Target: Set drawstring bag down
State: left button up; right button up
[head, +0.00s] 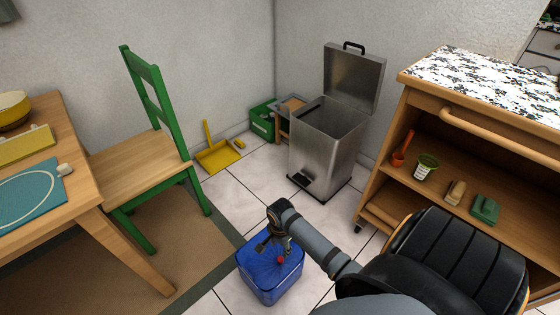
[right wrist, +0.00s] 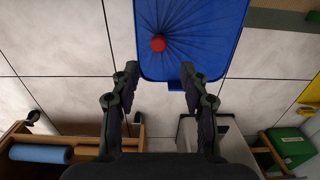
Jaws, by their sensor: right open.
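The drawstring bag (head: 268,284) is blue, with a gathered, pleated top and a red bead at its centre. It appears to stand upright on the tiled floor, beside the rug's edge. My right gripper (head: 277,246) is over the bag's top in the head view and hides part of it. In the right wrist view the bag (right wrist: 208,35) lies beyond the fingertips of my right gripper (right wrist: 158,78). Its fingers are apart, with nothing between them, and the red bead (right wrist: 158,43) is ahead of them. My left gripper is not in view.
A steel pedal bin (head: 322,148) stands open behind the bag. A wooden trolley (head: 388,150) with shelved items is at right. A green chair (head: 150,160) and table (head: 108,238) are at left. A yellow dustpan (head: 218,157) lies by the wall. Tiles between are clear.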

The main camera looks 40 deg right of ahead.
jog(key=s+a+r+n, duration=0.2)
jog(key=s+n, duration=0.3)
jog(key=n, duration=0.4)
jog(key=s+a+r+n+t, duration=0.1)
jog(key=s+a+r+n, duration=0.1)
jog(key=s+n, duration=0.4)
jog(key=a+n, duration=0.1)
jog(key=n, duration=0.1)
jog(key=shift+a+n, duration=0.3)
jog(key=shift+n, duration=0.1)
pick_arm(q)
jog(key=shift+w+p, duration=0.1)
jog(key=shift+p, duration=0.2)
pick_arm(e)
jog(key=shift+w, duration=0.1)
